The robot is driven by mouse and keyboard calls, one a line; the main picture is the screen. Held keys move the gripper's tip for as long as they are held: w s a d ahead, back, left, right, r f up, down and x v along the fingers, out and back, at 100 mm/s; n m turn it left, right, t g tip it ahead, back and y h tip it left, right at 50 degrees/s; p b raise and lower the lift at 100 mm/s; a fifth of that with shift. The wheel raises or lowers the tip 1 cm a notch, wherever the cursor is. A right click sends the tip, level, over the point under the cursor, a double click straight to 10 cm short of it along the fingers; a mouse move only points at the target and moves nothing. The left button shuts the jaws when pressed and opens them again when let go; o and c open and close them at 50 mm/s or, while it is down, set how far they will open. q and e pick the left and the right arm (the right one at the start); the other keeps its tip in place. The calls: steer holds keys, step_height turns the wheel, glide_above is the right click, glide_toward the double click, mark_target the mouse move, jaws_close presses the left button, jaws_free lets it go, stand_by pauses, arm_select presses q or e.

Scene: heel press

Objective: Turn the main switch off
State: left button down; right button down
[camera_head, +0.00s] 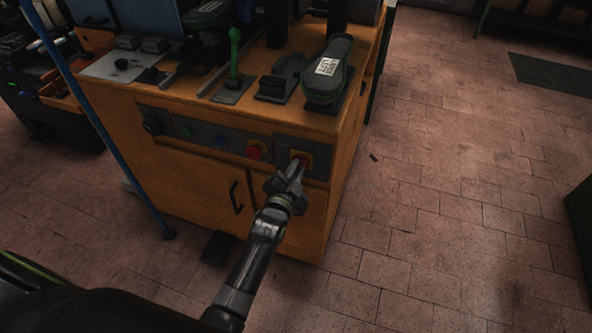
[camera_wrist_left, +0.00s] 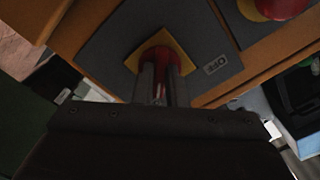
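The main switch (camera_head: 301,157) is a red knob on a yellow plate, at the right end of the grey control strip on the orange machine's front. My left gripper (camera_head: 296,168) is right at this switch, with its fingers pointing into it and partly covering it. In the left wrist view the red switch with its yellow plate (camera_wrist_left: 163,46) shows at the fingertips. The fingers (camera_wrist_left: 162,85) are close together with a bit of red between them. Whether they press on the knob is hidden. My right gripper is in neither view.
A red button (camera_head: 256,149) on yellow sits left of the switch, and it shows in the wrist view (camera_wrist_left: 280,8). A green-handled lever (camera_head: 234,55) and a shoe-shaped form (camera_head: 328,72) stand on top. A blue pole (camera_head: 105,125) stands left.

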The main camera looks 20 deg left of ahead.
arm_select(q)
steer(key=shift+n, duration=0.3)
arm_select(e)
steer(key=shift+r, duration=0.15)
arm_select(q)
steer(key=shift+n+p, duration=3.05)
steer(key=shift+n, duration=5.65)
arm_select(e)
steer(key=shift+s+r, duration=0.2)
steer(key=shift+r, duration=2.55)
arm_select(q)
steer(key=shift+d, duration=0.1)
steer(key=c, duration=1.5)
jaws_free()
steer(key=shift+o, duration=0.2)
steer(key=shift+s, duration=0.15)
